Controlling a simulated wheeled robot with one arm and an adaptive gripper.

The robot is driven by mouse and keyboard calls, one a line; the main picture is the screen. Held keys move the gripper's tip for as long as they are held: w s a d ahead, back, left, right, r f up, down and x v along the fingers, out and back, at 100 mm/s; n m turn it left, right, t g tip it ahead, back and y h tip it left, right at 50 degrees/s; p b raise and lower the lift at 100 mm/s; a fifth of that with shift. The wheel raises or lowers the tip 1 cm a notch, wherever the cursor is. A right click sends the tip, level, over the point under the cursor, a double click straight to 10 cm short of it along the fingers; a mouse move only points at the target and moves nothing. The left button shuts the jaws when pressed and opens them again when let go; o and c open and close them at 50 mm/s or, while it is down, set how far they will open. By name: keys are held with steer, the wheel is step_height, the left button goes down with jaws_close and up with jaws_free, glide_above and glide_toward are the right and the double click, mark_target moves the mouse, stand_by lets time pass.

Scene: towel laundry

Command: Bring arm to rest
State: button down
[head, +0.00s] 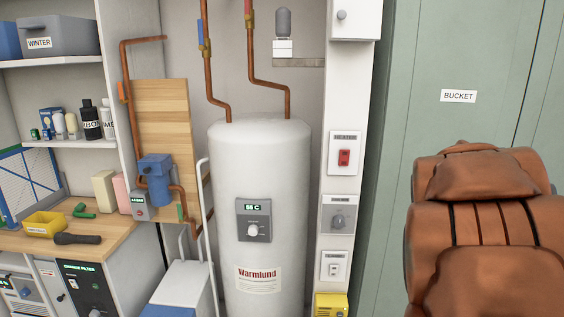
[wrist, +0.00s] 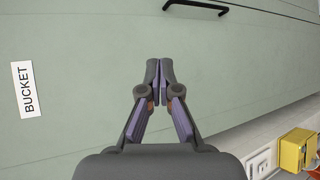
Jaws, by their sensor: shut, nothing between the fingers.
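My gripper (wrist: 159,72) shows in the wrist view, with its two fingertips together and nothing between them. It is in front of a pale green cabinet door (wrist: 90,60) and apart from any object I can make out. The door bears a white BUCKET label (wrist: 27,89) at the left of the wrist view. In the head view my gripper does not show. A brown padded part of my own arm fills the lower right there and hides part of the green cabinet (head: 410,80).
A white water heater (head: 258,160) with a dial panel stands in the middle of the head view. A column of switches (head: 343,158) is right of it. A wooden counter (head: 110,235) with a yellow tray (head: 45,224) and a black flashlight (head: 77,239) is at left. A black handle (wrist: 197,6) is on the door.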

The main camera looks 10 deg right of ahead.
steer(key=s+a+f+m+g+y, duration=0.1)
steer(key=s+a+f+m+y, duration=0.1)
steer(key=s+a+f, duration=0.4)
steer(key=s+a+f+m+g+y, duration=0.25)
steer(key=a+f, duration=0.25)
steer(key=a, duration=0.4)
steer(key=s+a+f+m+g+y, duration=0.1)
steer(key=s+a+f+m+y, duration=0.15)
steer(key=a+f, duration=0.35)
steer(key=s+a+f+g+y, duration=0.2)
steer(key=s+a+f, duration=0.1)
steer(key=s+a, duration=0.5)
steer(key=s+a+f+m+g+y, duration=0.1)
steer(key=s+a+f+g+y, duration=0.1)
steer(key=s+a, duration=0.6)
steer(key=a+f, duration=0.1)
steer(key=a, duration=0.2)
steer(key=shift+s+a+m+y, duration=0.25)
steer(key=shift+m+y, duration=0.05)
steer(key=shift+d+g, duration=0.15)
steer(key=shift+g, duration=0.1)
